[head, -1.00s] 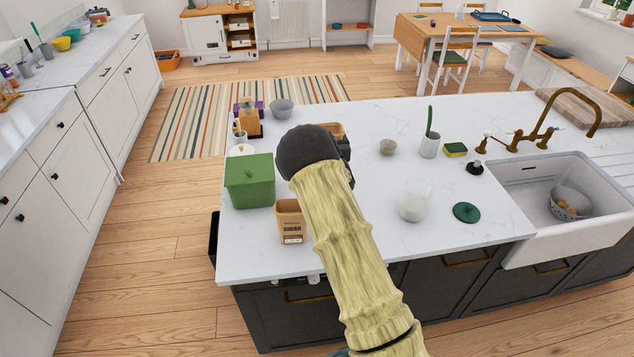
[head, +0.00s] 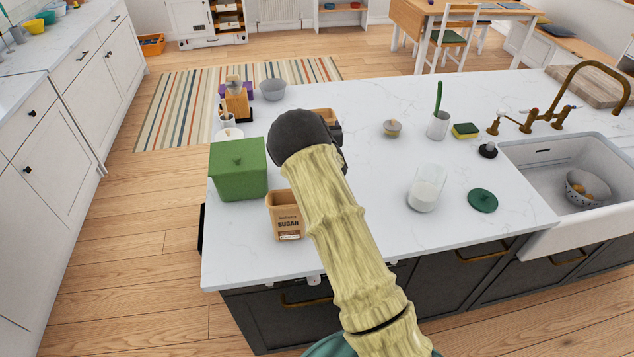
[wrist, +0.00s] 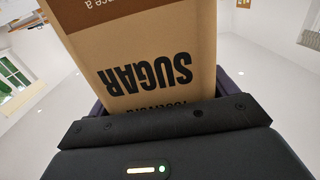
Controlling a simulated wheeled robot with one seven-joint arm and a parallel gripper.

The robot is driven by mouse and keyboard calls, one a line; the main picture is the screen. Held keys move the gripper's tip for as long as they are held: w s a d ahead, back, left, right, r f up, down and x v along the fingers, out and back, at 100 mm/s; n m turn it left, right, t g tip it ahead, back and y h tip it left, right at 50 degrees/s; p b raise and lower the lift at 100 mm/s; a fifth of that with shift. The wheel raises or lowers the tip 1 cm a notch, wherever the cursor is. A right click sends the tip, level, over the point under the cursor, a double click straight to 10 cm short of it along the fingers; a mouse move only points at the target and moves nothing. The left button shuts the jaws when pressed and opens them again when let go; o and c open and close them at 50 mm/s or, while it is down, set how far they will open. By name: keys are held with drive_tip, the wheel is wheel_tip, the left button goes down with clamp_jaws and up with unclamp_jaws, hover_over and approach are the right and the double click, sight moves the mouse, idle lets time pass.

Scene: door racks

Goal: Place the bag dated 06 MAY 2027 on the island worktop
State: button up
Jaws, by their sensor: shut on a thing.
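In the wrist view my gripper (wrist: 160,98) is shut on a tan paper bag (wrist: 145,50) marked SUGAR. Its lettering is upside down there, and no date shows on the visible part. In the head view my dark wrist hides most of my gripper; a tan edge (head: 325,114) just past it looks like the held bag. Another tan SUGAR bag (head: 286,222) stands upright on the white island worktop (head: 375,175), near the front left. Its small white label is too small to read. I cannot tell whether the held bag touches the worktop.
A green lidded box (head: 238,175) stands beside the standing bag. A glass jar (head: 426,188), a green lid (head: 483,200) and a small bowl (head: 392,128) are to the right of my arm. A sink (head: 570,185) is at the right. Bare worktop lies between arm and jar.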

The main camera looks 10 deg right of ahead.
drive_tip(key=shift+s+r, duration=0.1)
drive_tip(key=shift+f+p, duration=1.1)
drive_tip(key=shift+f, duration=1.85)
wheel_tip(320, 180, down, 4)
drive_tip(key=shift+r+p, duration=0.2)
drive_tip(key=shift+p, duration=0.6)
drive_tip(key=shift+f, duration=0.25)
drive_tip(key=shift+f, duration=0.15)
drive_tip(key=o, duration=1)
drive_tip(key=shift+o, duration=0.2)
